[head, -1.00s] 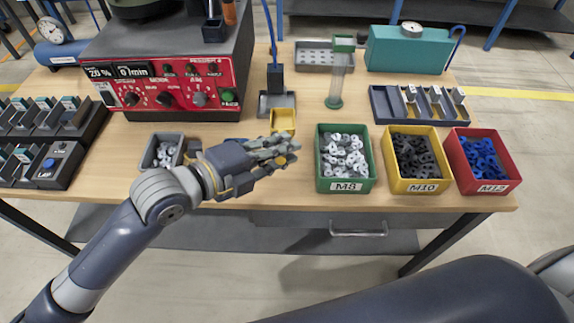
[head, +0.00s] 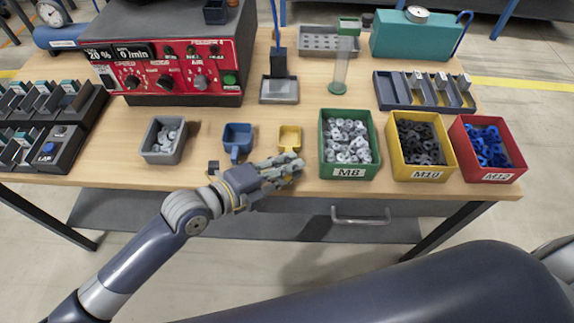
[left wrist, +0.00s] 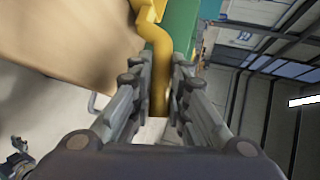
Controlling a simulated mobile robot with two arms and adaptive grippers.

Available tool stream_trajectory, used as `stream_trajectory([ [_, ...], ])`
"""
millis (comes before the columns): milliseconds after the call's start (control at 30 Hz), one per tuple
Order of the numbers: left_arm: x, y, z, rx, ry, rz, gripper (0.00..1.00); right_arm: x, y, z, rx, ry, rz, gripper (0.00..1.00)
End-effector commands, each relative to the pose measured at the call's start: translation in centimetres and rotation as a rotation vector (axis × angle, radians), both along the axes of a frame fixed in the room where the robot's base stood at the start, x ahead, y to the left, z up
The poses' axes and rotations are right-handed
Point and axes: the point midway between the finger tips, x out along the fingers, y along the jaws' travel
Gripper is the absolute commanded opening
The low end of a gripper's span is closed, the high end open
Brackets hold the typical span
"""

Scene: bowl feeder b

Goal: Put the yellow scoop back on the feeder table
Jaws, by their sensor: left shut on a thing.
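The yellow scoop (head: 290,139) is in the head view, left of the green M8 bin, over the front part of the wooden feeder table (head: 205,178). My left gripper (head: 287,168) is shut on its handle, near the table's front edge. In the left wrist view the bent yellow handle (left wrist: 158,60) runs between the two fingers (left wrist: 160,92). I cannot tell whether the scoop touches the table top. A blue scoop (head: 237,138) lies to the left of the yellow one. My right gripper is not in view.
The green bin (head: 324,165), yellow M10 bin (head: 399,165) and red M12 bin (head: 475,165) stand to the right. A small grey bin (head: 149,154) stands left. A grey tray (head: 279,99) under a dark post is behind. Bare wood lies around the scoops.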

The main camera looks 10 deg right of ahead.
Motion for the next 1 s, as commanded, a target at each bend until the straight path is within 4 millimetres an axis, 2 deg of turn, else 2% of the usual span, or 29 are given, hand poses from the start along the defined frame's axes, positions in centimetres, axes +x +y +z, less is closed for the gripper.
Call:
stream_trajectory([
  [200,0.0,0.0,-0.4,0.0,-0.001,0.0,0.0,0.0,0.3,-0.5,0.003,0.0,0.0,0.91],
  [233,0.0,0.0,-0.3,0.001,0.0,0.0,0.2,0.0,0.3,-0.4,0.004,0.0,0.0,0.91],
  [300,0.0,0.0,-0.3,0.0,0.001,0.0,0.36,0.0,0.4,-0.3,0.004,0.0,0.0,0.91],
  [733,0.0,0.0,0.3,0.0,0.001,0.0,0.36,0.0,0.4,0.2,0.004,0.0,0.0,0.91],
  [1000,-1.5,3.4,1.2,0.006,-0.001,0.001,0.36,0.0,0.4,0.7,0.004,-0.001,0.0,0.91],
])
